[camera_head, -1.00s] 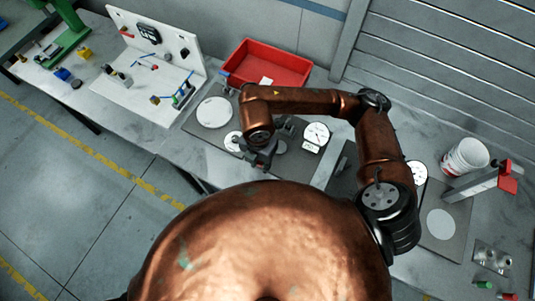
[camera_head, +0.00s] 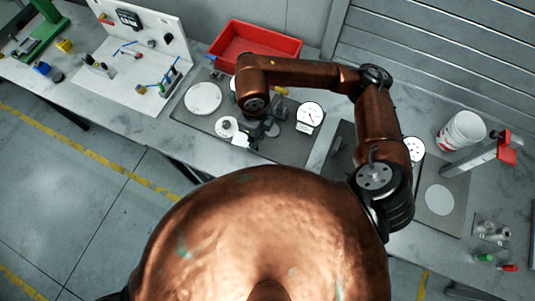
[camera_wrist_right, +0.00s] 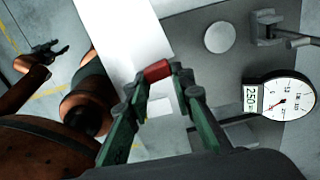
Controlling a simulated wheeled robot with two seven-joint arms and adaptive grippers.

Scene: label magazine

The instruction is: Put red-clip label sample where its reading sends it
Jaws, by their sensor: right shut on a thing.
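My right gripper (camera_wrist_right: 160,92) is shut on the red clip (camera_wrist_right: 157,71) in the wrist view. The clip sits between its green fingertips. A white sheet (camera_wrist_right: 112,35) lies directly behind the clip; I cannot tell where the label sample ends and other white surfaces begin. In the head view my right gripper (camera_head: 256,134) is over the grey mat, near a small white piece, and the clip is hidden. A dial gauge (camera_wrist_right: 287,98) with a 250 plate (camera_wrist_right: 250,99) stands right of it. My left gripper (camera_wrist_right: 50,52) looks open and empty, far left.
The grey mat holds a white disc (camera_head: 203,98) and a dial (camera_head: 310,114). Behind it is a red tray (camera_head: 255,48). At right are another dial (camera_head: 413,149), a white disc (camera_head: 439,199), a white bucket (camera_head: 462,130) and a red-topped stand (camera_head: 505,148). A white board stands left.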

